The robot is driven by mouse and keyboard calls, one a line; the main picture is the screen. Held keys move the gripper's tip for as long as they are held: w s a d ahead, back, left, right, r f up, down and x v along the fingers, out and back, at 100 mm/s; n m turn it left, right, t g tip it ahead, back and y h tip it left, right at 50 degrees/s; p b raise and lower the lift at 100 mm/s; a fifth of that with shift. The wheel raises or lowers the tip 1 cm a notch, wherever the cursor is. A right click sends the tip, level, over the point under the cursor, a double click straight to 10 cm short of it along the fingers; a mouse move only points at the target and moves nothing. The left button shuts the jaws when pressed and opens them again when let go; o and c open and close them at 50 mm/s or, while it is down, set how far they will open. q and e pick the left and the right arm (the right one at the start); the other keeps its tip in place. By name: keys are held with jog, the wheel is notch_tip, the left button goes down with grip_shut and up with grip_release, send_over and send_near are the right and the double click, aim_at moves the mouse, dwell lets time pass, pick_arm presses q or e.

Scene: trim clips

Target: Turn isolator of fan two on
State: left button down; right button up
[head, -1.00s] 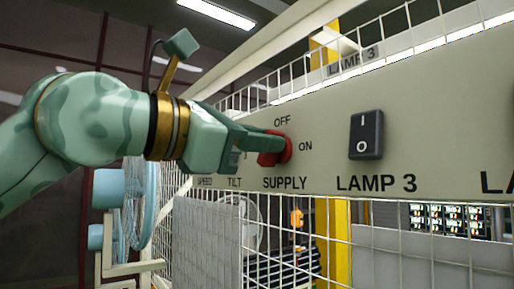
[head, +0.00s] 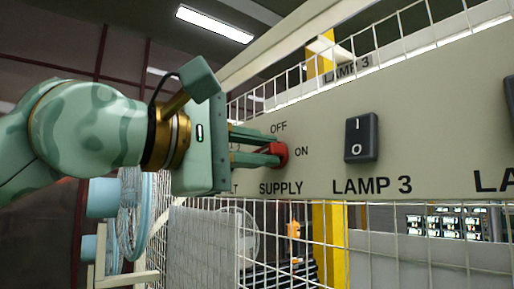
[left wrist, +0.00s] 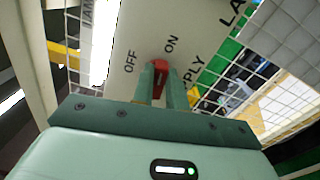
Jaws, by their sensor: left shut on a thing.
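The red rotary isolator (head: 281,153) sits on the beige panel (head: 440,150) above the word SUPPLY. OFF is printed above it and ON to its right. My left gripper (head: 268,148) reaches in from the left, with its two green fingers shut on the red handle. The left wrist view also shows the red isolator (left wrist: 160,65) between the fingertips, with OFF and ON beside it. The fingers partly hide the handle, so I cannot tell exactly which mark it points to. My right gripper is not in view.
A black rocker switch (head: 361,137) labelled LAMP 3 is to the right of the isolator. White wire mesh (head: 400,260) runs below and above the panel. A pale blue fan (head: 130,215) stands at the lower left, behind my arm.

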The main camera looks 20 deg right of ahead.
pick_arm(q)
jog(key=shift+m, duration=0.8)
jog(key=shift+f, duration=0.15)
jog(key=c, duration=1.4)
grip_release()
jog(key=shift+a, duration=0.1)
jog(key=b+v, duration=0.3)
jog(key=v, duration=1.3)
jog(key=shift+s, duration=0.1)
